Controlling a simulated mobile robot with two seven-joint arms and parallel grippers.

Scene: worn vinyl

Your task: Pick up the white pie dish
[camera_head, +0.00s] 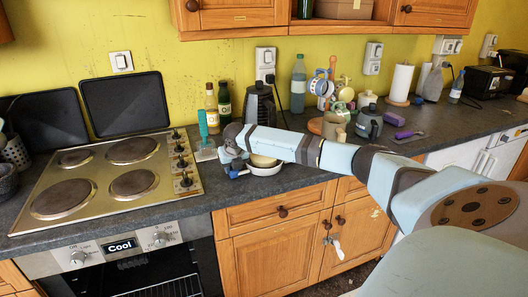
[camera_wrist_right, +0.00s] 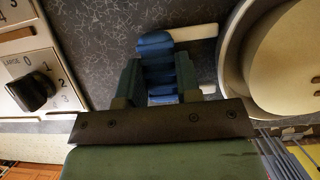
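The white pie dish (camera_head: 268,170) stands on the dark counter just right of the stove, with a cream round dish (camera_head: 263,160) inside it. My right arm partly hides both in the head view. In the right wrist view the pie dish's rim (camera_wrist_right: 231,60) shows at the right, with the cream dish (camera_wrist_right: 287,60) inside. My right gripper (camera_wrist_right: 158,72) is just left of the pie dish, apart from its rim. Its fingers stand apart, and a blue thing with white parts (camera_wrist_right: 154,45) shows between and beyond them. My left gripper is out of view.
The stove (camera_head: 110,180) with its knobs is close on the left. Mugs (camera_head: 333,125) and a purple item (camera_head: 409,134) lie farther right.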

